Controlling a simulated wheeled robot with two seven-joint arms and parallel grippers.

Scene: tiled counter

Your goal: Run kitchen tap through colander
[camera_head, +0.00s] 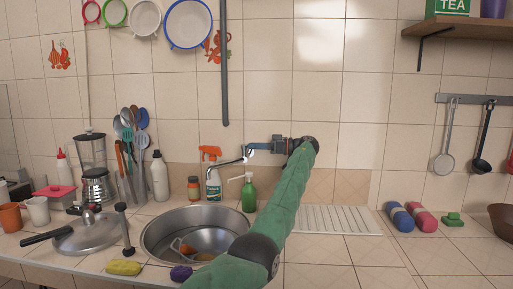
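My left gripper (261,148) is at the wall tap, at the end of my green-sleeved arm that crosses the middle of the picture. Its fingers are small and overlap the tap, so I cannot tell whether they are open or closed on it. The tap's silver spout (229,162) points left over the back of the round steel sink (158,246). No water stream can be made out. Several round strainers hang high on the wall, among them a large blue-rimmed one (188,24). Which one is the colander is unclear. My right gripper is not in view.
A small handled item (181,246) lies in the sink. An orange-topped spray bottle (212,177) and a green pump bottle (248,194) stand behind it. A pan lid (88,234) lies left. The ribbed drainboard (335,219) is clear; sponges lie along the front edge.

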